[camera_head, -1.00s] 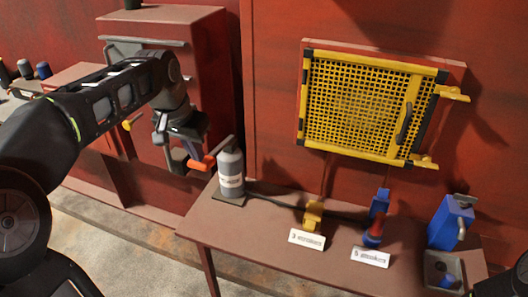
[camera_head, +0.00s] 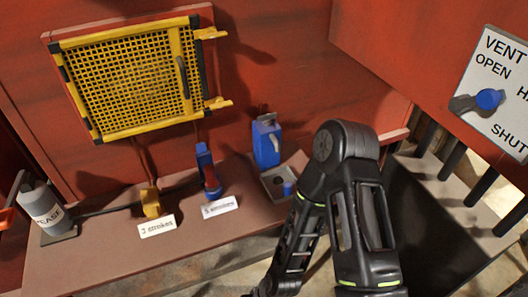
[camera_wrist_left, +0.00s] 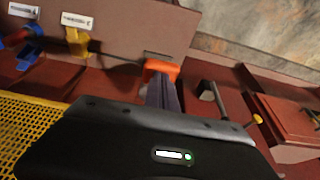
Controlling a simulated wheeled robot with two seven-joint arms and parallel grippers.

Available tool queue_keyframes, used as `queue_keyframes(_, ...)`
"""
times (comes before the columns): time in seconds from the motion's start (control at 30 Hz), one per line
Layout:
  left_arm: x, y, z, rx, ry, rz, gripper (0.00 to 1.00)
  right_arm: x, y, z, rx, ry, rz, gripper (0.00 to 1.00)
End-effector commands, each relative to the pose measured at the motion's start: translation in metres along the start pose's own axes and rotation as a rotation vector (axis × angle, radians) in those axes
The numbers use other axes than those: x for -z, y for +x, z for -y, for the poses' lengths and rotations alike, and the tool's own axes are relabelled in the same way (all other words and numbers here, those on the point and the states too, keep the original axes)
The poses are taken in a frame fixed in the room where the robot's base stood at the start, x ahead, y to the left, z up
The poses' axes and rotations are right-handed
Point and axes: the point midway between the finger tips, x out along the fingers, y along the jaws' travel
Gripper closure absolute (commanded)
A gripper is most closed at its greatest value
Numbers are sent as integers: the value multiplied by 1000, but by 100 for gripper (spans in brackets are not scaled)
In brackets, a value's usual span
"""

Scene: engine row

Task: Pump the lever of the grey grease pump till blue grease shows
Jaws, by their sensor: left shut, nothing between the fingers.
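The grey grease pump (camera_head: 45,212), labelled "GREASE", stands upright at the left end of the brown bench. Its dark lever (camera_head: 17,187) rises at the top left, and an orange grip (camera_head: 6,217) shows at the picture's left edge. In the left wrist view the orange grip (camera_wrist_left: 160,68) lies at the tips of my left gripper (camera_wrist_left: 162,85). The fingers are shut with nothing between them; I cannot tell whether they touch the grip. The pump body is mostly hidden there. My right gripper is out of view.
A hose runs from the pump toward a yellow fitting (camera_head: 151,202) by a "3 strokes" card (camera_head: 157,225). A blue and dark red fitting (camera_head: 208,172) stands by another card (camera_head: 219,206). A blue jug (camera_head: 267,142) and a tray (camera_head: 263,180) are farther right. My right arm fills the front right.

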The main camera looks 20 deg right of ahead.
Motion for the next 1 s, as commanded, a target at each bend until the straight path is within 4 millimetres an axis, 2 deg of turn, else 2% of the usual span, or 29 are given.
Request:
queue_keyframes(0.03, -3, 9, 0, 0, 0, 1, 100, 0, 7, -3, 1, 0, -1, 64)
queue_keyframes(0.47, -15, 47, 0, -1, 0, 2, 100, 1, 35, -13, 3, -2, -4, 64)
queue_keyframes(0.67, -9, 30, 0, -1, 0, 0, 100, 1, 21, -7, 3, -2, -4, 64)
queue_keyframes(0.9, 1, -2, 0, -1, 0, 0, 100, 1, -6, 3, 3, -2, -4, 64)
queue_keyframes(1.0, 3, -8, 0, -1, 0, 1, 100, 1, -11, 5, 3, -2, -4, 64)
